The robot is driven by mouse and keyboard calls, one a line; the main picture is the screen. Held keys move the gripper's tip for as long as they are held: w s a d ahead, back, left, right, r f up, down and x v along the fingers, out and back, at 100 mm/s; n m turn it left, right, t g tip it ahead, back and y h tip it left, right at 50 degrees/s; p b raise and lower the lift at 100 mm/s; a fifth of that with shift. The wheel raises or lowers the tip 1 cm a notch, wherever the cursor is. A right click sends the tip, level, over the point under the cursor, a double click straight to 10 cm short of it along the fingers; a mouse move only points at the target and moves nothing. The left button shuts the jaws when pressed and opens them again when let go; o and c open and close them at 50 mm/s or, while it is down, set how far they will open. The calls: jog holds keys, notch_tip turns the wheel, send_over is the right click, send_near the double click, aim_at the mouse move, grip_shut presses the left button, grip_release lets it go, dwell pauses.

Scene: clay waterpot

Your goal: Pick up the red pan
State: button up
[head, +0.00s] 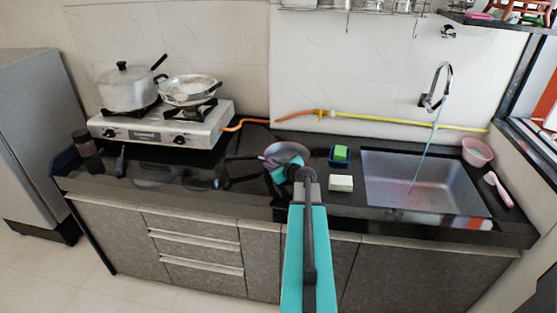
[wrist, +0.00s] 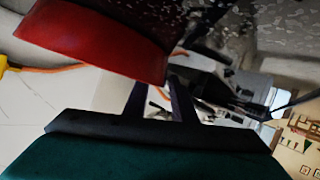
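The red pan (head: 287,149) sits on the dark counter in the middle of the head view, its dark handle (head: 242,157) pointing left. My arm hides part of its front side. In the wrist view, the pan's red outer wall (wrist: 105,38) fills the upper left, very close. My gripper (wrist: 157,85) shows two dark fingers standing apart, with pale background between them. The fingertips are just beside the pan's lower edge; I cannot tell whether they touch it. In the head view, my gripper (head: 286,169) overlaps the pan's front.
A stove (head: 165,124) with a lidded pot (head: 128,90) and a silver pan (head: 188,88) stands left. Right of the red pan are a green sponge (head: 341,153), a pale block (head: 341,183) and the sink (head: 420,180). A yellow-orange hose (head: 380,120) runs along the wall.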

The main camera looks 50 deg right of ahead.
jog(key=shift+w+f, duration=0.1)
jog(key=shift+w, duration=0.1)
dwell(0.5)
grip_shut()
